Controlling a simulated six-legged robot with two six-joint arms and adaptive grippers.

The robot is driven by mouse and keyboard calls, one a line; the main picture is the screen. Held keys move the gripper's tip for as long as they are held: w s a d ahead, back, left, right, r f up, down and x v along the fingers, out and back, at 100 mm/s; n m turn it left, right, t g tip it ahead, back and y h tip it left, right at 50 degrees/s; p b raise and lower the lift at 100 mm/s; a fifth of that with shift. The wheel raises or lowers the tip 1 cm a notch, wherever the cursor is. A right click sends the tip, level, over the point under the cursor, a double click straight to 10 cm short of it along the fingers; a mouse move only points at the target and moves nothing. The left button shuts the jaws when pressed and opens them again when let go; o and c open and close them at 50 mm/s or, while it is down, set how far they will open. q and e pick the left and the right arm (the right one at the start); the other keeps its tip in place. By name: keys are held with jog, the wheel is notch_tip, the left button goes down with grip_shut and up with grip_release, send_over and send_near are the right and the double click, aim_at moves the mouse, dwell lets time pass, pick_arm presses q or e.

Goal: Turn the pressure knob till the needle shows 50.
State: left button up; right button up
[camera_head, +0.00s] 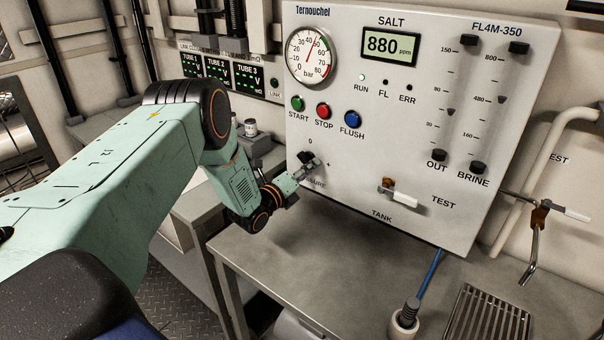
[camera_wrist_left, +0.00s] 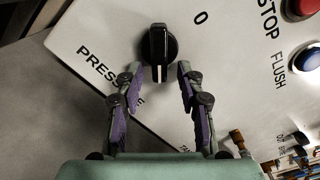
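The black pressure knob (camera_wrist_left: 158,52) sits on the white panel (camera_head: 440,120) and shows near the top of the left wrist view, its pale pointer line toward the gripper. My left gripper (camera_wrist_left: 158,72) is open, one finger on each side of the knob's near end, with gaps visible. In the head view the left gripper (camera_head: 300,172) is at the panel's lower left and partly hides the knob and its label. The round pressure gauge (camera_head: 300,62) is at the panel's upper left; its red needle points between 40 and 50 bar. My right gripper is not in view.
Green start (camera_head: 298,103), red stop (camera_head: 323,110) and blue flush (camera_head: 352,119) buttons sit above the knob. A white-handled tank/test valve (camera_head: 400,197) juts out to its right. The grey worktop (camera_head: 300,255) below is mostly clear; a grate (camera_head: 487,315) lies at right.

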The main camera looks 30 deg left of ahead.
pick_arm(q)
jog(key=s+a, duration=0.1)
jog(key=s, duration=1)
jog(key=shift+s, duration=0.4)
jog(key=shift+s, duration=0.1)
